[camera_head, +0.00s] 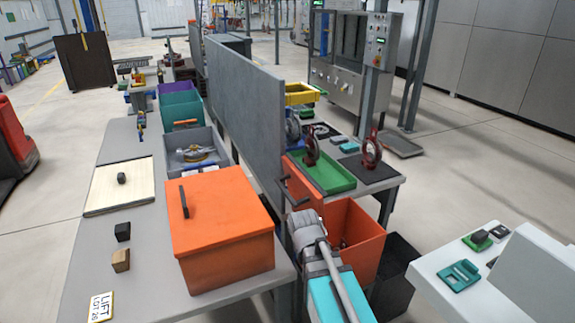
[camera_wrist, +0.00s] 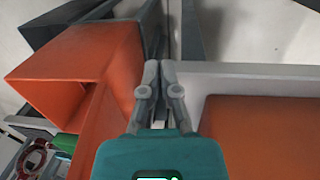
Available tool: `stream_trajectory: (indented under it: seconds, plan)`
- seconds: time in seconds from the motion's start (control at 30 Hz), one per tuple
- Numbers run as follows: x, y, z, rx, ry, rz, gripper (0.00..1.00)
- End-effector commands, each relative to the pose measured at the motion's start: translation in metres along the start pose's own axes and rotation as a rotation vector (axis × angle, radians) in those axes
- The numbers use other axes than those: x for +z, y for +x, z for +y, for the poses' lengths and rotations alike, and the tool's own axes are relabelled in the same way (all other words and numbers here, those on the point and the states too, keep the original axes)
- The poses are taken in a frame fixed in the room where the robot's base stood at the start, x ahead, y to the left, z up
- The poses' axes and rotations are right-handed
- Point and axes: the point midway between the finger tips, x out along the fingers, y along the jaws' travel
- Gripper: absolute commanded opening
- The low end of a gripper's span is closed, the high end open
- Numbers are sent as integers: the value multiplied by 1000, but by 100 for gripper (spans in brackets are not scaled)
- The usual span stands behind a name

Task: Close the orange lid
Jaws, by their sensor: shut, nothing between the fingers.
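In the head view, an open orange bin (camera_head: 358,236) stands right of the grey partition. Its orange lid (camera_head: 302,190) is raised, nearly upright against the partition, with a dark handle (camera_head: 284,192) on its left side. In the wrist view, the open bin (camera_wrist: 85,65) is at upper left and the raised lid (camera_wrist: 103,130) is edge-on left of my gripper. My gripper (camera_wrist: 158,66) is shut and empty, its tips by the narrow gap between bin and partition. Contact with the lid cannot be told. My arm hides part of the bin in the head view.
A second orange box (camera_head: 222,232) with a shut lid stands left of the grey partition (camera_head: 240,110). A green tray (camera_head: 338,181) lies behind the open bin. A black bin (camera_head: 398,275) stands right of it. A white table (camera_head: 440,275) is at right.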

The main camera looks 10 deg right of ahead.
Motion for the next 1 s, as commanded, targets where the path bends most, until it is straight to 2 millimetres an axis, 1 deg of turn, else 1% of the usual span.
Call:
stream_trajectory:
  seconds: [0.03, 0.3, 0.7, 0.97, 1.0]
  plan:
    - [-9, -20, 3, 20, -40, -4, 0]
    - [-40, -72, 6, 130, -263, -36, 0]
    - [-82, -143, 8, 269, -549, -102, 0]
    - [-104, -182, 6, 341, -694, -146, 0]
    - [-109, -185, 5, 353, -721, -156, 0]
